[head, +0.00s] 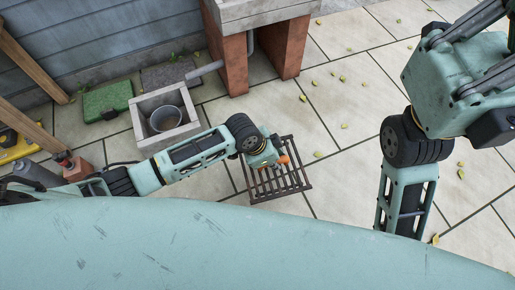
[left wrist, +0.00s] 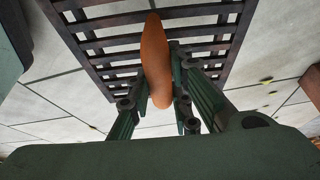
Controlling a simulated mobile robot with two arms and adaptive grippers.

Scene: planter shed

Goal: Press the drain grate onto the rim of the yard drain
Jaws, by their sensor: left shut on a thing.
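The drain grate (head: 280,195) is a dark slatted frame with an orange handle (head: 284,159). My left gripper (head: 266,158) is shut on that handle, over the grate. In the left wrist view the orange handle (left wrist: 155,50) stands between the fingers (left wrist: 158,82), with the grate's bars (left wrist: 236,40) behind it. The grate is over the paving, right of the yard drain and apart from it; its height above the paving is unclear. The yard drain (head: 140,112) is a square pale concrete surround with a round grey opening. My right gripper is not in view; only its arm shows.
A green box (head: 106,101) and a dark square slab (head: 168,75) lie behind the drain. Paving with scattered leaves is open to the right.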

